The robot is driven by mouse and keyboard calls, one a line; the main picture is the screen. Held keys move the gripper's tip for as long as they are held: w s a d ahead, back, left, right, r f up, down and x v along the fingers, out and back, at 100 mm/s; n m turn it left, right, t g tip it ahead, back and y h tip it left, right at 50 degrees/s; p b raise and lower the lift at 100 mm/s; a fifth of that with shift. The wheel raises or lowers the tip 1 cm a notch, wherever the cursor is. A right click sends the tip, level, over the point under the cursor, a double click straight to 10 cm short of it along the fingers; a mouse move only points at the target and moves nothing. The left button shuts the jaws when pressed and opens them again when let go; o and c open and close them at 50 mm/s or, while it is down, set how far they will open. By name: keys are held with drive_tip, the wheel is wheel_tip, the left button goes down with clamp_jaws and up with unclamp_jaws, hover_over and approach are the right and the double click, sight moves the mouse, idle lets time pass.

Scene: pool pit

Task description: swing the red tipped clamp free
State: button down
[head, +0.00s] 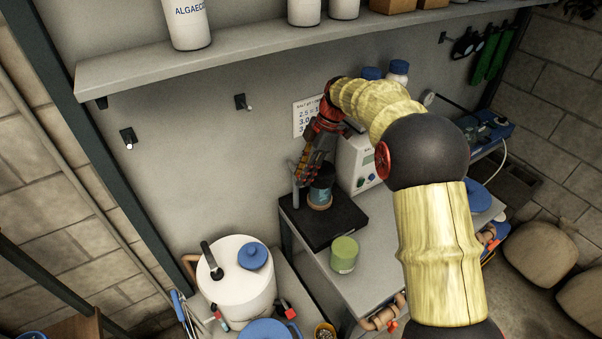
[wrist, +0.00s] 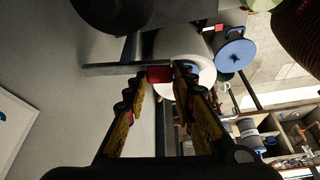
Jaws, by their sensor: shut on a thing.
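The clamp shows in the wrist view as a grey bar (wrist: 112,69) with a red tip (wrist: 160,74). My gripper (wrist: 160,82) has its two yellow-and-black fingers closed around the red tip. In the head view my gripper (head: 303,176) points down beside the dark-lidded jar with a teal label (head: 319,196), close to a grey upright post (head: 295,197) on a black base plate (head: 318,232). The red tip is hidden by my fingers in the head view. I cannot tell there whether the clamp touches the jar.
A white box with buttons (head: 361,165) stands just right of the jar. A white drum with a blue cap (head: 238,285) is at lower left. A shelf (head: 250,45) with bottles runs above.

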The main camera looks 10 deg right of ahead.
idle(0.5)
drive_tip(key=c, duration=1.5)
unclamp_jaws()
drive_tip(key=v, duration=0.7)
drive_tip(key=shift+w+d+r, duration=0.1)
drive_tip(key=shift+d+r, duration=0.05)
drive_tip(key=shift+r, duration=0.05)
